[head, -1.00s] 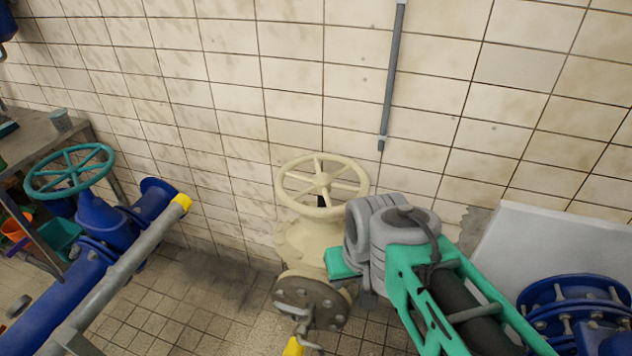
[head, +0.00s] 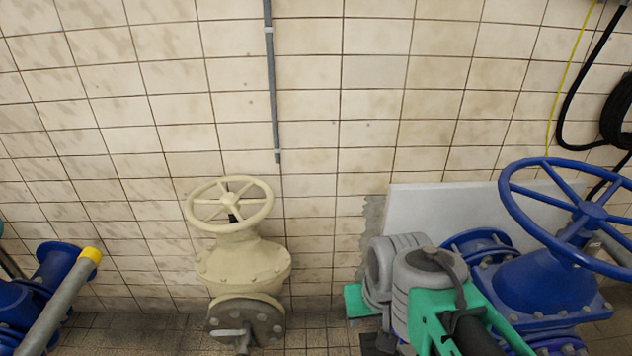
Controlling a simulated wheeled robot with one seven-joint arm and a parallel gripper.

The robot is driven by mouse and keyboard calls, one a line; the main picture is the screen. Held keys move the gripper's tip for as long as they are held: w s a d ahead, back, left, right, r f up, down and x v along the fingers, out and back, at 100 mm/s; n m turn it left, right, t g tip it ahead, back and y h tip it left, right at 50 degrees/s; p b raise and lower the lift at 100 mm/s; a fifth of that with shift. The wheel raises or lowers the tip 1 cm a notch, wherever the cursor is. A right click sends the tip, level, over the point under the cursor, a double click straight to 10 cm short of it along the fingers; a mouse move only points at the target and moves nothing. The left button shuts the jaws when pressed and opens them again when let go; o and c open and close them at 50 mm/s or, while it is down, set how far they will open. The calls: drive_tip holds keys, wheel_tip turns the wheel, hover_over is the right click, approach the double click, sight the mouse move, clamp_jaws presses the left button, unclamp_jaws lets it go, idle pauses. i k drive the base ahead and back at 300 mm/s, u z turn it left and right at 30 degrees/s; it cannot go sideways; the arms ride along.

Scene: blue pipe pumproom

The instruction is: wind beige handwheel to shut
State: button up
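The beige handwheel (head: 229,203) sits on top of a beige valve body (head: 243,265) left of centre in the head view, in front of the tiled wall. Its rim and spokes show in full and nothing touches it. My arm, green and grey, reaches in from the lower right, to the right of the beige valve and apart from it. A green part at the arm's far end (head: 358,300) shows beside the grey links. The gripper fingers cannot be made out, hidden by the arm or out of frame.
A large blue handwheel (head: 588,212) on a blue valve (head: 545,280) stands at the right, close to my arm. A white panel (head: 425,208) leans on the wall behind. A grey rail with a yellow end (head: 65,290) and blue pipework are at lower left. Open floor (head: 310,335) lies right of the beige valve.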

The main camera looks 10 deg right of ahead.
sight(230, 203)
drive_tip(key=z, duration=0.55)
drive_tip(key=k, duration=0.75)
drive_tip(key=u, duration=0.4)
drive_tip(key=i, duration=0.85)
drive_tip(key=u, duration=1.15)
drive_tip(key=i, duration=1.35)
drive_tip(key=u, duration=0.05)
